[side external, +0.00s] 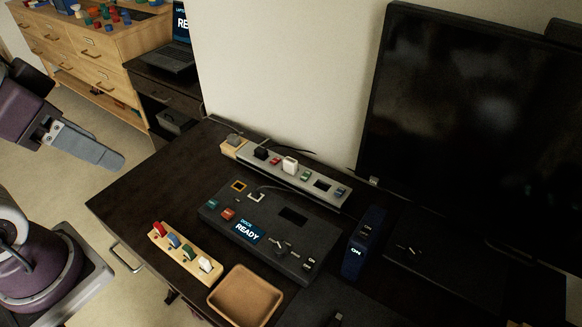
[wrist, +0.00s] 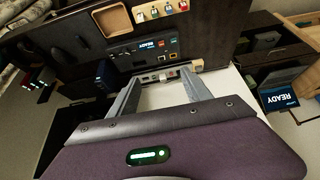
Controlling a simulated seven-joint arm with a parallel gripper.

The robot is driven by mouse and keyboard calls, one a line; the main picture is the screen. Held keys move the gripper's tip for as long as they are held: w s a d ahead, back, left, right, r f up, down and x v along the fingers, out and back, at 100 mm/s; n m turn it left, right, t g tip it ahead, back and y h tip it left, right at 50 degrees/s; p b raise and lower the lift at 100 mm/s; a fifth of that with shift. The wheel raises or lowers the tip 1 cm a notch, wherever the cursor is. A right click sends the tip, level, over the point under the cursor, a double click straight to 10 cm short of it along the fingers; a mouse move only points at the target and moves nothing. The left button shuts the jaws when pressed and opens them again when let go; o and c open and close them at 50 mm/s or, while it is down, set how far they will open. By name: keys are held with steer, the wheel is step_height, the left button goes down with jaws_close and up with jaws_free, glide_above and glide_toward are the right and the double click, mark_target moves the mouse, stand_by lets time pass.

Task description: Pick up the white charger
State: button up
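The white charger (side external: 290,165) is a small white block standing on the grey power strip (side external: 322,198) at the back of the dark desk, by the wall. In the wrist view the strip (wrist: 172,77) shows small between my fingers; the charger is too small to make out surely there. My gripper (side external: 115,160) is at the left of the side view, in the air left of the desk and well apart from the charger. The wrist view shows its two fingers (wrist: 162,80) spread wide, with nothing held between them.
A black dock (side external: 321,231) reading READY lies in front of the strip. A wooden holder with coloured plugs (side external: 187,255) and a wooden tray (side external: 245,296) are at the front. A large monitor (side external: 470,120) stands right.

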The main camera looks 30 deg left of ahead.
steer(key=t, duration=0.6)
glide_above(288, 164)
steer(key=s, duration=0.5)
step_height(288, 164, down, 24)
steer(key=f, duration=0.1)
steer(key=shift+t, duration=0.9)
steer(key=f, duration=0.2)
steer(key=s+f, duration=0.1)
steer(key=f, duration=0.3)
steer(key=shift+s+d, duration=0.1)
steer(key=shift+s, duration=0.25)
steer(key=shift+w+f, duration=0.2)
steer(key=shift+f, duration=0.05)
steer(key=x, duration=0.6)
steer(key=shift+w, duration=0.3)
jaws_close()
